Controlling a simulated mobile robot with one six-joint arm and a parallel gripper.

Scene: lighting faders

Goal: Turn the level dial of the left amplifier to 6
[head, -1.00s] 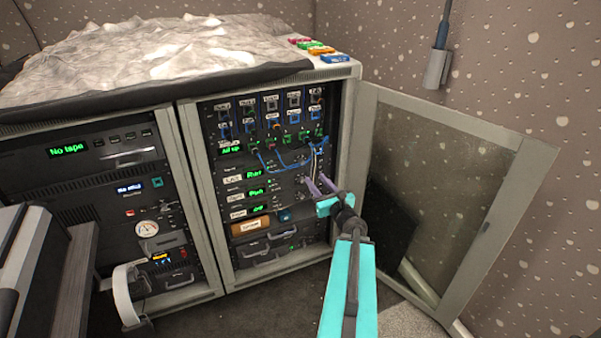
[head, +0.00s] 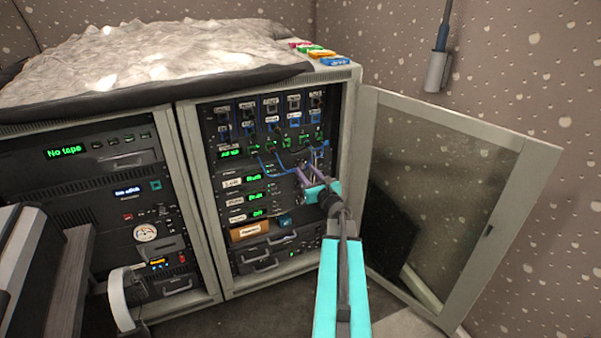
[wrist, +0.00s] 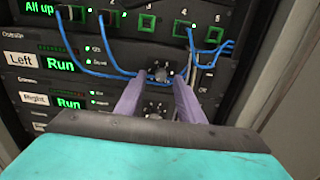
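The left amplifier is a black rack unit with a "Left" label (wrist: 32,61) and a green "Run" display (wrist: 61,65); in the head view its display (head: 254,177) is in the upper middle of the open rack. Its level dial (wrist: 160,73) is a small dark knob with a scale around it. My gripper (wrist: 162,78) is open, its two purple fingers pointing at the panel on either side of this dial. I cannot tell whether they touch it. In the head view my gripper (head: 303,174) is at the rack's right side and hides the dial.
The "Right" amplifier (wrist: 35,98), also showing "Run", is just below, with its own dial (wrist: 155,109) under my fingers. Blue cables (wrist: 110,74) loop across the panel close to the left dial. The rack door (head: 450,200) stands open at the right.

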